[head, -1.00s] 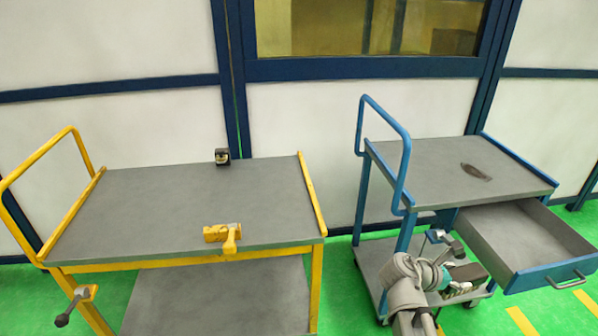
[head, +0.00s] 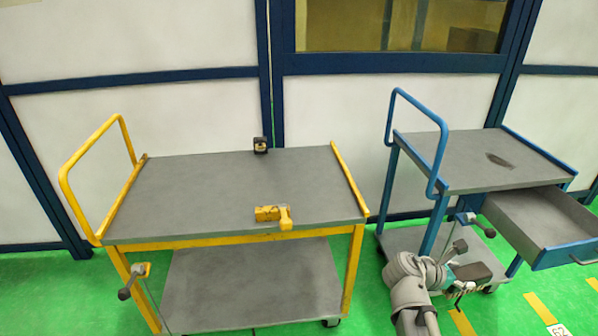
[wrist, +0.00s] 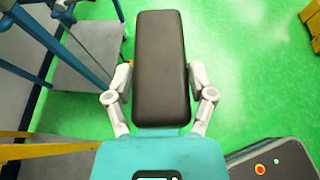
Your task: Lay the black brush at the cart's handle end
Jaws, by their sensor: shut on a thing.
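The black brush (wrist: 160,70) is a long dark block with rounded corners, seen in the wrist view. My gripper (wrist: 162,98) is shut on it, one grey finger on each long side near its lower end. In the head view the brush (head: 473,271) shows small at the end of my arm, in front of the blue cart and partly hidden. The yellow cart (head: 200,185) stands left of my gripper, with its looped handle (head: 85,180) at its left end. The blue cart (head: 465,170) has its handle (head: 416,140) at its left end.
A yellow clamp (head: 272,214) sits at the yellow cart's front edge, and a small black device (head: 260,145) at its back edge. The rest of that top is clear. The blue cart's drawer (head: 545,225) hangs open and looks empty. A dark patch (head: 498,158) marks its top.

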